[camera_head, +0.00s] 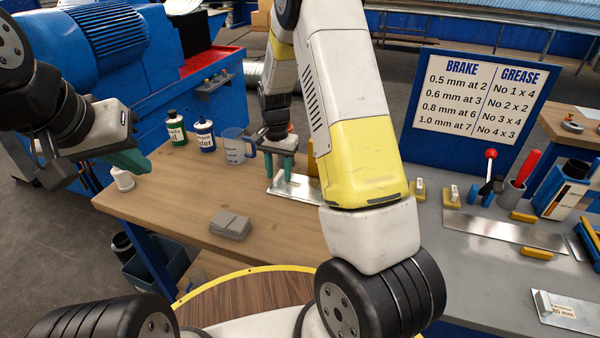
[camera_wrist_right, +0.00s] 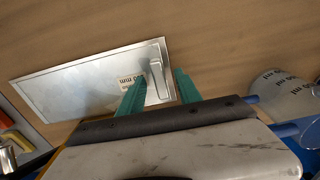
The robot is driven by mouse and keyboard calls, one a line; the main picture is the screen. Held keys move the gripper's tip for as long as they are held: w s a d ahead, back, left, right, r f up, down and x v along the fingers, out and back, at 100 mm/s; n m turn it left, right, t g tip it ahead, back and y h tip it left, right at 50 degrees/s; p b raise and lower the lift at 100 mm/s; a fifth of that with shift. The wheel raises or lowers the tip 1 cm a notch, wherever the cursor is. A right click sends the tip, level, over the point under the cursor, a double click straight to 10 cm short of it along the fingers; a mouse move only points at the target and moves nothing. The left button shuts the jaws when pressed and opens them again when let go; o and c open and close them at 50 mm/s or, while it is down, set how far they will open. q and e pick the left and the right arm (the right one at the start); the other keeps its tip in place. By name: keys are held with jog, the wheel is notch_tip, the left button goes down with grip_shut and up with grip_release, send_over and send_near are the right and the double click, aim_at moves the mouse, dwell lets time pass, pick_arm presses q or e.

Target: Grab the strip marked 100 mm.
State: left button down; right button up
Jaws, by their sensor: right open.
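A flat metal strip (camera_head: 300,187) lies on the wooden table. In the right wrist view the strip (camera_wrist_right: 60,88) has a raised tab (camera_wrist_right: 157,78) at one end and a small label (camera_wrist_right: 131,80) ending in "mm"; its number is not readable. My right gripper (camera_head: 281,176) is over that end, and in the wrist view its open teal fingers (camera_wrist_right: 160,90) appear either side of the tab. Contact cannot be told. My left gripper (camera_head: 138,166) hangs over the table's left side, away from the strip; its jaw gap is unclear.
Another strip (camera_head: 566,312), its label seemingly "80 mm", lies on the grey bench at right. A measuring jug (camera_head: 235,150), two bottles (camera_head: 176,129) (camera_head: 205,135) and grey blocks (camera_head: 231,223) stand on the wood. A sign (camera_head: 480,100) stands behind the bench.

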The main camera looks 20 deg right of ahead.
grip_shut()
jog(key=shift+r, duration=0.1)
